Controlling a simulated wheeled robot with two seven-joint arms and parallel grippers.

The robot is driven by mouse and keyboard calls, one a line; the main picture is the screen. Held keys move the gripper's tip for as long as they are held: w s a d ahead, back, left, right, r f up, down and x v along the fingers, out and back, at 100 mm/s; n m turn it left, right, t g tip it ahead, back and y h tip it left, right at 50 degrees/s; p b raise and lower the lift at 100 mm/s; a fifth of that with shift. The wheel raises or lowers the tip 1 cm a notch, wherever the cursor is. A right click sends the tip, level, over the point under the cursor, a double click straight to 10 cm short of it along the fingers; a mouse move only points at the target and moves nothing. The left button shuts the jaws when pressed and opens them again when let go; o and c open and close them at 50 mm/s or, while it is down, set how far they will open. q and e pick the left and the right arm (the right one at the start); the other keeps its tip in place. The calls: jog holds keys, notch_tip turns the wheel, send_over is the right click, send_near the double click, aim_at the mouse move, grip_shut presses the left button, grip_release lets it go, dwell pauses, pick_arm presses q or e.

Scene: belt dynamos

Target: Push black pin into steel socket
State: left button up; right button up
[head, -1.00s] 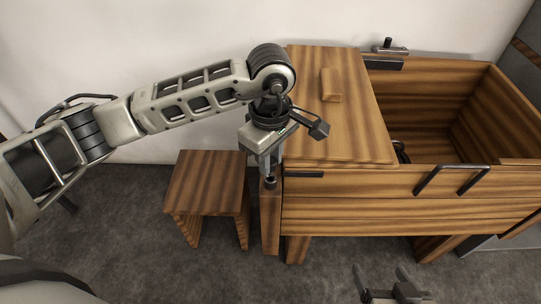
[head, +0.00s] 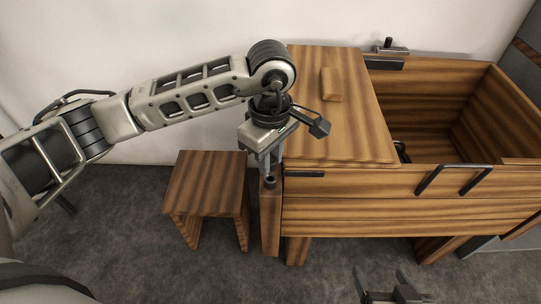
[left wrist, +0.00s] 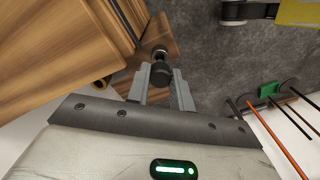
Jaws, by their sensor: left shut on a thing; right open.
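The black pin (left wrist: 161,74) is between the fingertips of my left gripper (left wrist: 161,88) in the left wrist view, and the gripper is shut on it. My left gripper (head: 268,168) hangs over a narrow wooden post at the left end of the bench in the head view. The steel socket (left wrist: 160,50) shows as a small round fitting on the wood just past the pin; it is partly hidden. I cannot tell whether the pin's tip is inside it. My right gripper (head: 387,284) is open and empty at the bottom edge of the head view.
A wooden stool (head: 207,182) stands left of the post. The wooden bench (head: 335,120) has a block on top and an open bin (head: 420,100) with a black handle on its right. In the left wrist view, a rack with thin rods (left wrist: 272,125) stands at right.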

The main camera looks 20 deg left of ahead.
pick_arm(q)
jog(key=shift+f+b, duration=1.45)
jog(key=shift+b, duration=0.15)
pick_arm(e)
jog(key=shift+f, duration=1.7)
pick_arm(q)
jog(key=shift+f, duration=0.2)
jog(key=o, duration=1)
pick_arm(e)
jog(key=shift+f, duration=0.25)
pick_arm(q)
jog(key=shift+o, duration=0.2)
jog(key=shift+w+r, duration=0.1)
jog(key=shift+r, duration=0.75)
notch_tip(320, 180, up, 14)
jog(key=shift+r, duration=0.15)
pick_arm(e)
jog(key=r, duration=0.3)
jog(key=shift+w+a+r+t, duration=0.1)
jog(key=shift+a+r+t, duration=0.1)
jog(key=shift+r+t, duration=0.15)
